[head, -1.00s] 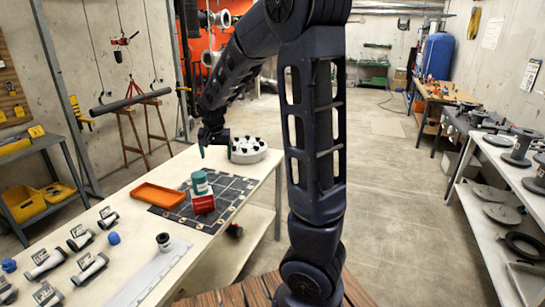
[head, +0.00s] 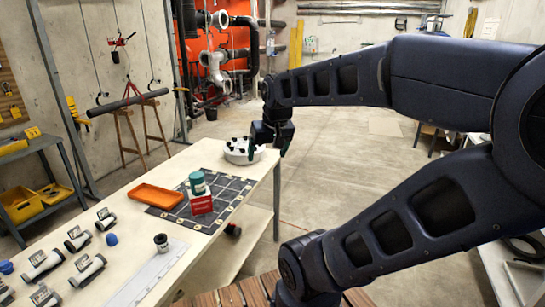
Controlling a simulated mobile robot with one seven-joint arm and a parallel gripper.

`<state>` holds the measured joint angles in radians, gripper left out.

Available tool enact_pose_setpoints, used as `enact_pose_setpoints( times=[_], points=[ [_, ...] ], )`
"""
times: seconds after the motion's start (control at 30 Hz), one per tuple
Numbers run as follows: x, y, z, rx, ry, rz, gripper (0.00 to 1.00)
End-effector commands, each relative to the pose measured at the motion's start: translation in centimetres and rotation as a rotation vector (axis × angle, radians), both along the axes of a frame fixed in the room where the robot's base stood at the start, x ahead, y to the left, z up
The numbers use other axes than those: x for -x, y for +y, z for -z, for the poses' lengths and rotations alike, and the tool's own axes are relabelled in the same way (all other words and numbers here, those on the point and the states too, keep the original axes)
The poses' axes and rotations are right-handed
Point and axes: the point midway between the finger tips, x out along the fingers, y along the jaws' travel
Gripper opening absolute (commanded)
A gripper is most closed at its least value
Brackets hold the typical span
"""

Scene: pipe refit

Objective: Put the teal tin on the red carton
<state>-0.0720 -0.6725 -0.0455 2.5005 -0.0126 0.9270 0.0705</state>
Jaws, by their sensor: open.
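The teal tin (head: 197,183) stands upright on top of the red carton (head: 201,204). The carton rests on the dark gridded mat (head: 235,191) on the pale workbench. My gripper (head: 270,147) is open and empty, beyond and to the right of the tin, near the bench's far right end. It is clear of both the tin and the carton.
An orange tray (head: 158,196) lies left of the mat. A round white holder with dark knobs (head: 238,157) stands at the bench's far end, beside my gripper. White pipe fittings (head: 85,268) and a small dark-topped cylinder (head: 161,243) are nearer. Open floor lies to the right.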

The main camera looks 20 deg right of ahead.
Motion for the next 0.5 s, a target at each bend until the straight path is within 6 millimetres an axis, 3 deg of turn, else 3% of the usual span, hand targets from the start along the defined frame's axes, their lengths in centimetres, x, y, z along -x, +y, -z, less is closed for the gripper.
enact_pose_setpoints(
  times=[0.2, 0.5],
  points=[
    [2.8, -0.2, 0.2, 0.04, -0.015, -0.022, 0.82],
    [3.0, -0.2, 0.3, 0.045, -0.015, -0.027, 0.82]
  ],
)
